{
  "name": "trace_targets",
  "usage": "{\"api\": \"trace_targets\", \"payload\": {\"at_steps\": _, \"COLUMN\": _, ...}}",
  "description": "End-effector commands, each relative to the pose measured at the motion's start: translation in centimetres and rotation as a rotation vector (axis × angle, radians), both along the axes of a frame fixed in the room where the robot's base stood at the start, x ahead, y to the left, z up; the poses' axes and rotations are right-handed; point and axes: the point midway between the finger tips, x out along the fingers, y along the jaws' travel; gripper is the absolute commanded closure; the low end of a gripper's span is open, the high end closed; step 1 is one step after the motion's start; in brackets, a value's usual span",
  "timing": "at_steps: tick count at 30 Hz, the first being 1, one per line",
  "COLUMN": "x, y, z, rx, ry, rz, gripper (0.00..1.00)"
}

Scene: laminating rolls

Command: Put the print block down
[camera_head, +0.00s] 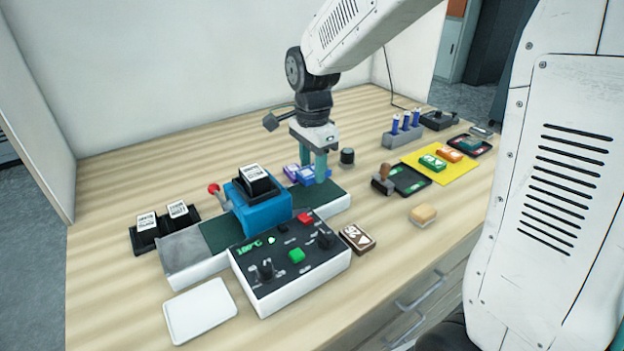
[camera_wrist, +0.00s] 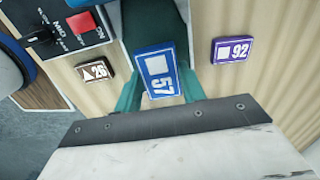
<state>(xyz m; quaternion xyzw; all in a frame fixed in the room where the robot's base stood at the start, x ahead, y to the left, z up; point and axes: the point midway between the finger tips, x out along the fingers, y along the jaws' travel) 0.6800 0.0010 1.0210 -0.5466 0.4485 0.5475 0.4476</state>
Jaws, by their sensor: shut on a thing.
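My gripper (camera_head: 315,168) is shut on a blue print block marked 57 (camera_wrist: 158,75), with one finger on each side of it. In the wrist view the gripper (camera_wrist: 160,92) holds the block over the end of a dark green belt (camera_wrist: 155,22). In the head view the block (camera_head: 306,176) is partly hidden by the fingers, near the right part of the belt (camera_head: 325,197). I cannot tell whether it touches the belt.
A purple block marked 92 (camera_wrist: 232,50) and a brown block marked 26 (camera_wrist: 95,70) lie on either side. A blue laminator (camera_head: 262,213) and control box (camera_head: 290,265) stand left and in front. A yellow mat (camera_head: 458,173) with blocks lies right.

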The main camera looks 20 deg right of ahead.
Motion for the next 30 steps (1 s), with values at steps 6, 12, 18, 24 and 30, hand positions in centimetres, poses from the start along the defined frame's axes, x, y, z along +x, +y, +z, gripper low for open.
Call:
{"api": "trace_targets", "payload": {"at_steps": 6, "x": 0.0, "y": -0.1, "z": -2.0, "rx": 0.0, "ry": 0.002, "rz": -0.001, "gripper": 0.86}}
{"api": "trace_targets", "payload": {"at_steps": 12, "x": 0.0, "y": -0.1, "z": -4.1, "rx": 0.0, "ry": -0.001, "rz": -0.002, "gripper": 0.86}}
{"api": "trace_targets", "payload": {"at_steps": 18, "x": 0.0, "y": -0.1, "z": -4.1, "rx": 0.0, "ry": -0.002, "rz": -0.002, "gripper": 0.86}}
{"api": "trace_targets", "payload": {"at_steps": 24, "x": 0.0, "y": -0.1, "z": -4.4, "rx": 0.0, "ry": -0.001, "rz": -0.002, "gripper": 0.41}}
{"api": "trace_targets", "payload": {"at_steps": 30, "x": 0.0, "y": -0.1, "z": -4.4, "rx": 0.0, "ry": -0.001, "rz": -0.002, "gripper": 0.38}}
